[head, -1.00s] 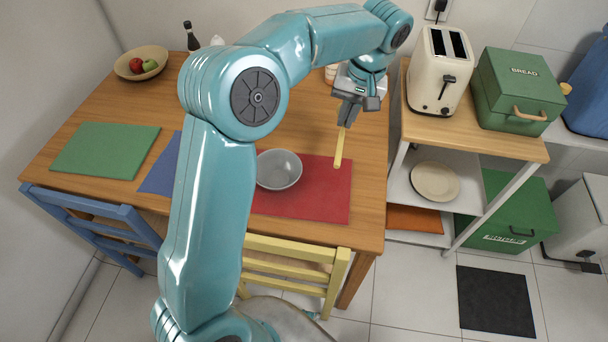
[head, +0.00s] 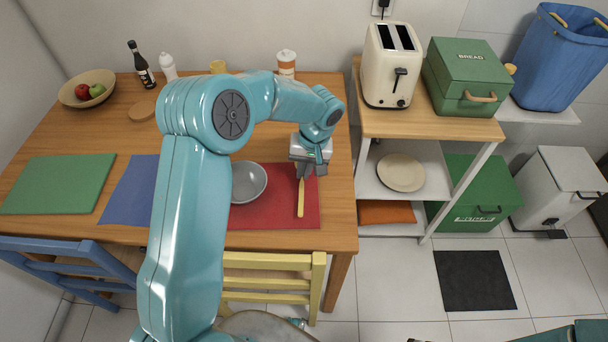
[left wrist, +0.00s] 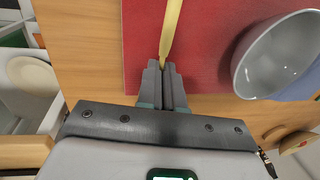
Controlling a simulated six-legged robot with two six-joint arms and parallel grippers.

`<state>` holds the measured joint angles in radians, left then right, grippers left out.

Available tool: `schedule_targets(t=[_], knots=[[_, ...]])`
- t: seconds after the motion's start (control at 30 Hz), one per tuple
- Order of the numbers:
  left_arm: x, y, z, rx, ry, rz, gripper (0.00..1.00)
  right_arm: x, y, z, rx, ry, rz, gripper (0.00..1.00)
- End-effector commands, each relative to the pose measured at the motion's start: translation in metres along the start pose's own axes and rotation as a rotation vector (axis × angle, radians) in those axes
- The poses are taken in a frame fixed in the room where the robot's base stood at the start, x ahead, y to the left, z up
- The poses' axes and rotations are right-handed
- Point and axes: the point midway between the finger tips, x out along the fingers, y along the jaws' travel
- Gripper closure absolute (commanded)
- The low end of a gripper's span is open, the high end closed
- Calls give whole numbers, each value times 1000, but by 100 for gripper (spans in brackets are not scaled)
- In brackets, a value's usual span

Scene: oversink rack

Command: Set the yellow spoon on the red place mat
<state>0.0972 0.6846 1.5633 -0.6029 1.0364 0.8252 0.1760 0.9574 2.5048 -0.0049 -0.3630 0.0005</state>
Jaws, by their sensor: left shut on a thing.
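My left gripper (head: 303,170) is shut on the yellow spoon (head: 300,200), holding it by one end. The spoon points toward the front of the table, over the right part of the red place mat (head: 267,213). In the left wrist view the spoon (left wrist: 171,28) runs away from the fingertips (left wrist: 165,68) over the mat (left wrist: 200,50). I cannot tell whether it touches the mat. A grey bowl (head: 248,183) stands on the mat's left part, left of the spoon; it also shows in the left wrist view (left wrist: 268,62). My right gripper is not in view.
Blue (head: 133,190) and green (head: 60,184) mats lie to the left on the table. A fruit bowl (head: 70,93), bottles and a cup (head: 287,63) stand at the back. A shelf with a toaster (head: 388,75) stands right of the table. A yellow chair (head: 270,278) is at the front.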

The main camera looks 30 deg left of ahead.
Motion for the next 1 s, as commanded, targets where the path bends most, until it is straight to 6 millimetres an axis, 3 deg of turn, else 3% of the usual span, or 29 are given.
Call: schedule_targets(t=[0.13,0.5,0.6,1.0], knots=[[25,5,-1,2,-3,-3,100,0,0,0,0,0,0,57],[32,6,-1,1,0,-1,100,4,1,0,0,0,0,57],[30,6,-1,1,-1,-1,68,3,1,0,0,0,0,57],[28,6,-1,1,-1,-1,68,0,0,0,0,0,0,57]])
